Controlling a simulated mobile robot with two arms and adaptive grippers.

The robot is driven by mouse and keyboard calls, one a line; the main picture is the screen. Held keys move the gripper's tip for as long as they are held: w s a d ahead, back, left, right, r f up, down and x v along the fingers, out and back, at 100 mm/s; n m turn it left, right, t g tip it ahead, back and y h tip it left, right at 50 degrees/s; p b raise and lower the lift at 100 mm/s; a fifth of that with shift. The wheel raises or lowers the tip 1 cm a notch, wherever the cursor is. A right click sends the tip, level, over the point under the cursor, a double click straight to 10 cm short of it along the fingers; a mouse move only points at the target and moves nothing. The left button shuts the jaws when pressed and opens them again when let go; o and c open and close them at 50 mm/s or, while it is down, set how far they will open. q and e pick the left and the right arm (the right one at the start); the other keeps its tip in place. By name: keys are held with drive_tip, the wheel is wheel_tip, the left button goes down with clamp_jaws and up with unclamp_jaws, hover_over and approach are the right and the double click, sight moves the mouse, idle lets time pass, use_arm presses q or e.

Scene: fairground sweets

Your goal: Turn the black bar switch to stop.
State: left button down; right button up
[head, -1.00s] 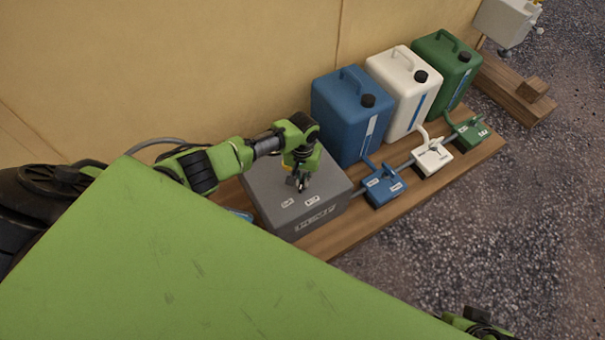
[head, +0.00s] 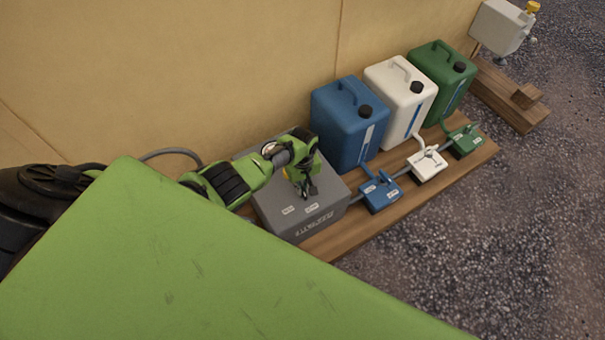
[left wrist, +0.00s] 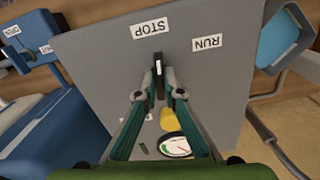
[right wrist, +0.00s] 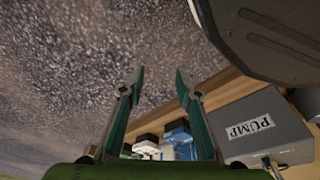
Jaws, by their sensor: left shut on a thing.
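The black bar switch (left wrist: 159,88) is on top of the grey pump box (head: 325,208). It carries a white mark and points up the left wrist view, towards the right end of the STOP label (left wrist: 149,28). The RUN label (left wrist: 207,43) is to the right of it. My left gripper (left wrist: 160,80) is shut on the bar, one finger on each side; in the head view it hides the switch (head: 306,190). My right gripper (right wrist: 160,77) is open and empty, away from the box, with gravel behind it.
Blue (head: 340,130), white (head: 395,95) and green (head: 438,78) canisters stand on the wooden board (head: 410,207) beside the box, each with a small valve block in front. A gauge (left wrist: 175,145) sits on the box. A yellow wall is behind; gravel is clear in front.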

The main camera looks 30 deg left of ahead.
use_arm(q)
drive_tip(key=shift+s+n+p, duration=0.1)
drive_tip(key=shift+n+p, duration=0.2)
drive_tip(key=shift+n, duration=0.6)
use_arm(e)
drive_tip(key=shift+s+d+f, duration=0.1)
drive_tip(key=shift+s+f, duration=0.25)
drive_tip(key=shift+f, duration=0.25)
drive_tip(key=shift+s+f, duration=0.35)
drive_tip(key=shift+f, duration=0.2)
use_arm(q)
drive_tip(key=c, duration=2.2)
unclamp_jaws()
drive_tip(key=shift+o, duration=0.2)
drive_tip(key=shift+r, duration=0.15)
drive_tip(key=shift+r, duration=0.25)
wheel_tip(320, 180, up, 11)
